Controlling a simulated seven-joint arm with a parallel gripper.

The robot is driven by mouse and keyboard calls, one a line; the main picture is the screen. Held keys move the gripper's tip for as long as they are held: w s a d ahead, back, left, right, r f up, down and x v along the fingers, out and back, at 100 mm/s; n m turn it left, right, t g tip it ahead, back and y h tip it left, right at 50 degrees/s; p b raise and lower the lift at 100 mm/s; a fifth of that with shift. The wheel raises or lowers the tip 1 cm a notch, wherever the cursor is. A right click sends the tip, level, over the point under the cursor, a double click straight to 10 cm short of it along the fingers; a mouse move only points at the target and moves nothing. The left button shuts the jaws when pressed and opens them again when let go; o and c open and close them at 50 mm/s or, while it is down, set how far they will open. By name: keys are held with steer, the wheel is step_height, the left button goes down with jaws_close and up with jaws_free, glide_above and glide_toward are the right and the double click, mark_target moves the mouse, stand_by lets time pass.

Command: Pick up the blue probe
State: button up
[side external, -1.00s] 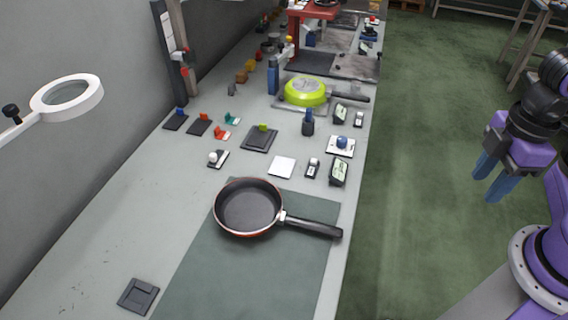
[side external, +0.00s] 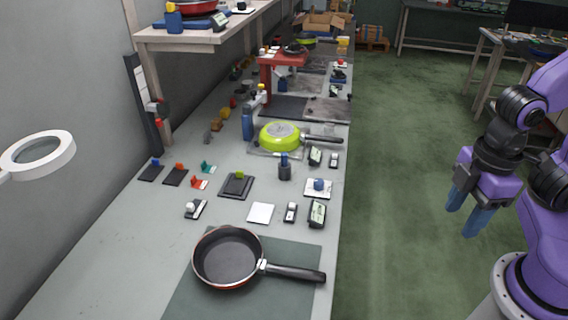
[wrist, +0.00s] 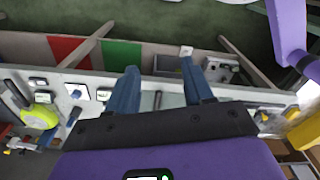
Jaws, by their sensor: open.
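Several small blue items stand on the bench, and I cannot tell for sure which is the probe. One is a blue-topped piece upright in a dark round holder (side external: 284,168), near the bench's right edge. A blue knob (side external: 319,184) sits on a white plate to its right. A small blue piece (side external: 156,162) sits on a black pad at the left. My gripper (side external: 464,220) is off the right side of the bench, above the green floor, far from all of them. Its blue fingers (wrist: 160,78) are apart and empty in the wrist view.
A dark frying pan (side external: 228,257) lies on a green mat, handle to the right. A lime-green pan (side external: 279,137) lies upside down farther back. Small gauges (side external: 317,213) line the right edge. A magnifier ring (side external: 38,154) juts in at left. The bench's front left is clear.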

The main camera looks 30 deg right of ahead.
steer(key=w+a+f+n+t+h, duration=0.1)
steer(key=w+a+n+t+h, duration=0.3)
steer(key=w, duration=0.7)
steer(key=w+a+f+n+g+h, duration=0.1)
steer(key=w+a+n+h, duration=0.1)
steer(key=w+a, duration=0.65)
steer(key=n+t+h, duration=0.5)
steer(key=n, duration=0.2)
glide_toward(283, 157)
steer(key=x, duration=1.1)
steer(key=shift+d+f, duration=0.15)
jaws_close()
